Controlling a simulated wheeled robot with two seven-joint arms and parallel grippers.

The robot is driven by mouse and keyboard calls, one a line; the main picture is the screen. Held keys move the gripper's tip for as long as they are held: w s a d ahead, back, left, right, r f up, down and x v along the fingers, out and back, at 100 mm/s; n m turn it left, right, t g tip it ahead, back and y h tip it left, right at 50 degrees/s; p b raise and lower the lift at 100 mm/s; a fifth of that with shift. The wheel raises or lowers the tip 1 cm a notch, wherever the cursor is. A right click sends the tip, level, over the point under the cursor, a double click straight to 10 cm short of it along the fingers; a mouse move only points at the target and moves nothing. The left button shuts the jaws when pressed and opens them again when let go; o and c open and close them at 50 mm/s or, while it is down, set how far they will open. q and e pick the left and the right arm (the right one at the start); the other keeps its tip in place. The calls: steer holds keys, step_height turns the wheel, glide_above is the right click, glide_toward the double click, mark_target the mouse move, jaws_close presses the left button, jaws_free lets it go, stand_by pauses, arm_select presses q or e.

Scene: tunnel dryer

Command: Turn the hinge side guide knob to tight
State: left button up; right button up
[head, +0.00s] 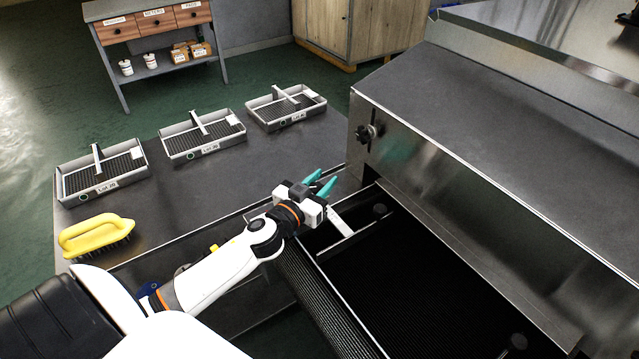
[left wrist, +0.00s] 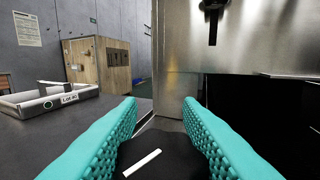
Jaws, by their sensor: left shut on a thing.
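My left gripper (head: 320,184) is beside the conveyor at the dryer's mouth, its teal fingers pointing toward the housing. In the left wrist view the two fingers (left wrist: 160,135) are on either side of a black guide knob (left wrist: 170,145), shut on it. A white line on the knob slants up to the right. In the head view this knob is hidden by the gripper. No tight or loose marking is readable. My right gripper is out of view.
The steel dryer housing (head: 480,130) rises just beyond the gripper, with a black handle (head: 367,132) on its end face. The dark mesh belt (head: 420,280) lies to the right. Lot trays (head: 200,138) and a yellow brush (head: 95,236) are on the table at left.

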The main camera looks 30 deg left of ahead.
arm_select(q)
steer(key=m+h, duration=0.2)
steer(key=h, duration=0.1)
steer(key=m+g+h+p, duration=0.1)
steer(key=h, duration=0.1)
steer(key=shift+d+r+m+h, duration=0.1)
steer(key=shift+d+m+h, duration=0.05)
steer(key=shift+m+h, duration=0.25)
steer(key=m+g+h, duration=0.1)
steer(key=h, duration=0.1)
steer(key=m+g+h, duration=0.1)
steer(key=shift+d+m+h, duration=0.2)
steer(key=shift+m+h, duration=0.2)
steer(key=m+g+h, duration=0.1)
steer(key=m+g+h+b, duration=0.1)
steer(key=h, duration=0.1)
steer(key=shift+s+d+f, duration=0.15)
steer(key=shift+s+f, duration=0.05)
steer(key=shift+s+d+m+g+h+b, duration=0.1)
steer(key=shift+m+g+h+b, duration=0.45)
steer(key=shift+m+g, duration=0.35)
steer(key=shift+s+d+m+g+h+b, duration=0.1)
steer(key=shift+m+g+h+b, duration=0.35)
steer(key=shift+m+g+h, duration=0.4)
steer(key=shift+g, duration=0.35)
steer(key=o, duration=1)
steer(key=shift+d, duration=0.1)
steer(key=shift+s, duration=0.1)
steer(key=v, duration=1.2)
steer(key=shift+r, duration=0.1)
